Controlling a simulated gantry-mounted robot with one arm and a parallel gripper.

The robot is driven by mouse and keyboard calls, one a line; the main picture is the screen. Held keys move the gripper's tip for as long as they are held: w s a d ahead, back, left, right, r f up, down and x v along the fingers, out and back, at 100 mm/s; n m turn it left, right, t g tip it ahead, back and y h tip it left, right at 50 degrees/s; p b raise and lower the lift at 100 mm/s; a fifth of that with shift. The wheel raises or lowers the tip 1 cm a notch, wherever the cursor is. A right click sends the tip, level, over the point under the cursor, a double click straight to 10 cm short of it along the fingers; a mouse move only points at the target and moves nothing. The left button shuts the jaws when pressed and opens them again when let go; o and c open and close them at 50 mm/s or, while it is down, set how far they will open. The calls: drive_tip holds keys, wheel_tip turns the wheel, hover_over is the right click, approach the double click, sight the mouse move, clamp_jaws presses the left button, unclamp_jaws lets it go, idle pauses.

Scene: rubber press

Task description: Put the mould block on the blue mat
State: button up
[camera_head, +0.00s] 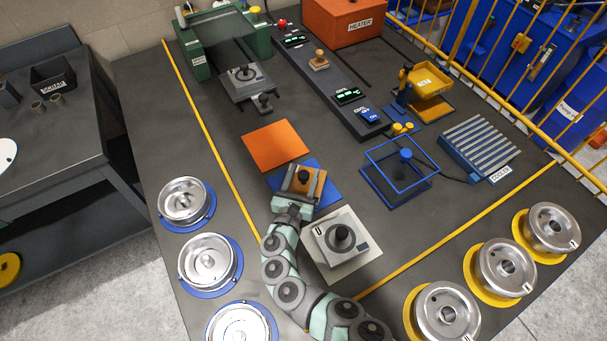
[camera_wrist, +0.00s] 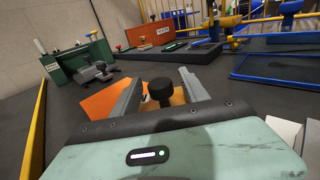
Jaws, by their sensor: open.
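A tan block with a black knob (camera_head: 299,182) sits on the blue mat (camera_head: 328,191); it looks like the mould block. My gripper (camera_head: 304,182) is above the mat with its jaws open, one finger on each side of the block's knob. In the wrist view, the black knob (camera_wrist: 160,91) stands between the two spread fingers, with a gap visible at the sides. My gripper hides part of the block and mat, so I cannot tell exactly how the block rests.
An orange mat (camera_head: 275,145) lies just behind. A grey block with a black knob (camera_head: 342,236) sits on a pale mat (camera_head: 345,270) at the front right. A blue wire frame (camera_head: 400,172) stands to the right. Silver round moulds (camera_head: 208,260) line the left edge.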

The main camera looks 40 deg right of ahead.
sight(302, 180)
drive_tip(key=shift+s+a+r, duration=0.1)
drive_tip(key=shift+s+a, duration=0.05)
drive_tip(key=shift+a, duration=0.2)
drive_tip(key=shift+p+v, duration=0.4)
drive_tip(key=shift+v, duration=2)
